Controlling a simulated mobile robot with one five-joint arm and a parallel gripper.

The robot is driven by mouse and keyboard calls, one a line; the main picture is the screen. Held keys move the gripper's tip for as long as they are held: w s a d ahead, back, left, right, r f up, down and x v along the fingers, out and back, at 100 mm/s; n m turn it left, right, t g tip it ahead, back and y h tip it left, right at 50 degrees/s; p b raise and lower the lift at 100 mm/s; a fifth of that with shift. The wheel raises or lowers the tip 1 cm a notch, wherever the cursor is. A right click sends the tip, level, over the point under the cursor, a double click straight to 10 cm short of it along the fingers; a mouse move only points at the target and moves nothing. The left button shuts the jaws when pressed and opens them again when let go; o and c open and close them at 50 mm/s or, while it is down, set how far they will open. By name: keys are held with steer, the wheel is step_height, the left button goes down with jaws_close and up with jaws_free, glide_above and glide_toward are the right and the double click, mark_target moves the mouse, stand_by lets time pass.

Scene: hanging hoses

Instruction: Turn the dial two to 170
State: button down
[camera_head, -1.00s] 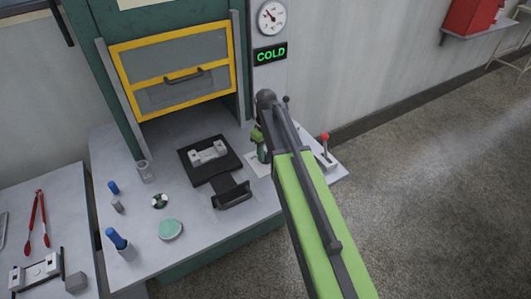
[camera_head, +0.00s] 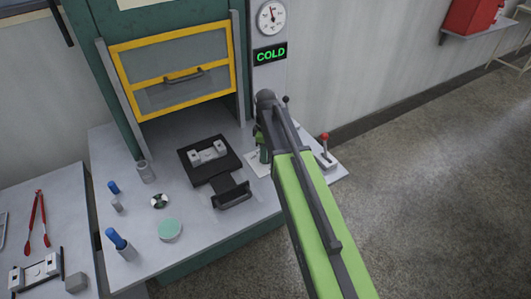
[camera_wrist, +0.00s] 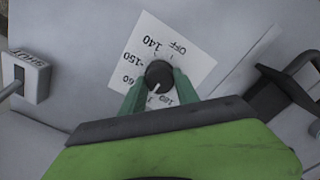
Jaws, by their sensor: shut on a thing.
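The dial is a black round knob (camera_wrist: 159,73) with a white pointer line, on a white scale plate (camera_wrist: 190,50) in the wrist view. The readable labels are OFF, 140, 150 and one ending in 60, with 180 near the right finger. The pointer line aims down, slightly left, at a partly hidden label between the 60 and 180 marks. My gripper (camera_wrist: 158,88) has its two green fingers on either side of the knob, shut on it. In the head view my gripper (camera_head: 262,152) is at the bench's right side, and my arm hides the knob.
A gauge (camera_head: 271,17) sits above a green COLD display (camera_head: 271,54). A red-knobbed lever (camera_head: 325,150) stands right of my arm. A black tray (camera_head: 210,158) holds a metal block left of my gripper. The yellow-framed door (camera_head: 175,75) is behind.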

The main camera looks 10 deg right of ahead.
stand_by(0.3)
steer(key=c, duration=0.9)
jaws_free()
step_height(320, 180, up, 18)
steer(key=p, duration=1.7)
steer(key=shift+f, duration=0.25)
